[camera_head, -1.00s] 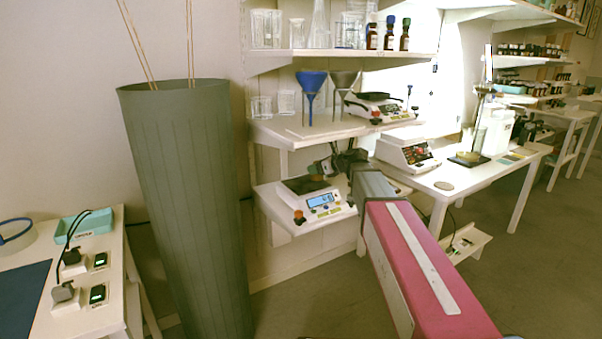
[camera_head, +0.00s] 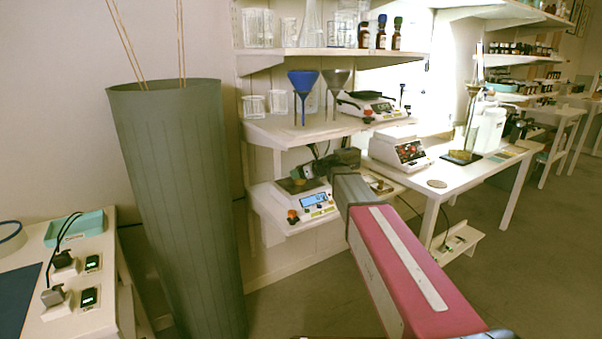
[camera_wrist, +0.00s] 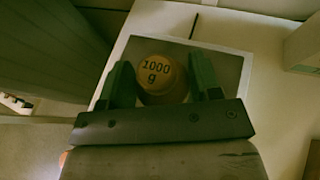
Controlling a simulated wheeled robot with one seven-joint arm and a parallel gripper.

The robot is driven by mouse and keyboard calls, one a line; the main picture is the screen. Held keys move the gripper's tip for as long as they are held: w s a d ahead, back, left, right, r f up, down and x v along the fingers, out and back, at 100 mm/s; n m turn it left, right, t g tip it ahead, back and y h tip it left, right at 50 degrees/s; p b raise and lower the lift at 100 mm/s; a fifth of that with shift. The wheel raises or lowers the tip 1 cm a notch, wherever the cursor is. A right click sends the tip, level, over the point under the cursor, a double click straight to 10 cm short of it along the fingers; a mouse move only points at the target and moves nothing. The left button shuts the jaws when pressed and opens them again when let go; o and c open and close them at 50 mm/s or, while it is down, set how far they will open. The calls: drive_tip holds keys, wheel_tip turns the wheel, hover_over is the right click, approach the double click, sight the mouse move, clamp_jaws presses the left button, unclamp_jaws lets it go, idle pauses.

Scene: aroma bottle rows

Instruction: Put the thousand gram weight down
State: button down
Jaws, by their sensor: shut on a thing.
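The thousand gram weight (camera_wrist: 158,78) is a round, orange-brown piece marked "1000 g" on top, seen from above in the wrist view. My gripper (camera_wrist: 161,80) is shut on it, with a green finger at each side. Beneath is the dark pan (camera_wrist: 225,68) of a white scale. In the head view my gripper (camera_head: 306,172) is over the scale (camera_head: 314,206) on the low shelf, which has a lit blue display. I cannot tell whether the weight touches the pan; its lower part is hidden.
A shelf with two funnels (camera_head: 303,84) and another scale (camera_head: 368,108) is above my gripper. A white device (camera_head: 398,150) stands on the table to the right. A tall grey-green bin (camera_head: 180,200) stands to the left of the shelf.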

drive_tip(key=shift+c, duration=1.5)
unclamp_jaws()
drive_tip(key=shift+s+d+r, duration=0.15)
drive_tip(key=shift+s+d, duration=0.05)
drive_tip(key=v, duration=1.1)
drive_tip(key=shift+d, duration=0.25)
drive_tip(key=shift+r, duration=0.1)
drive_tip(key=shift+s, duration=0.1)
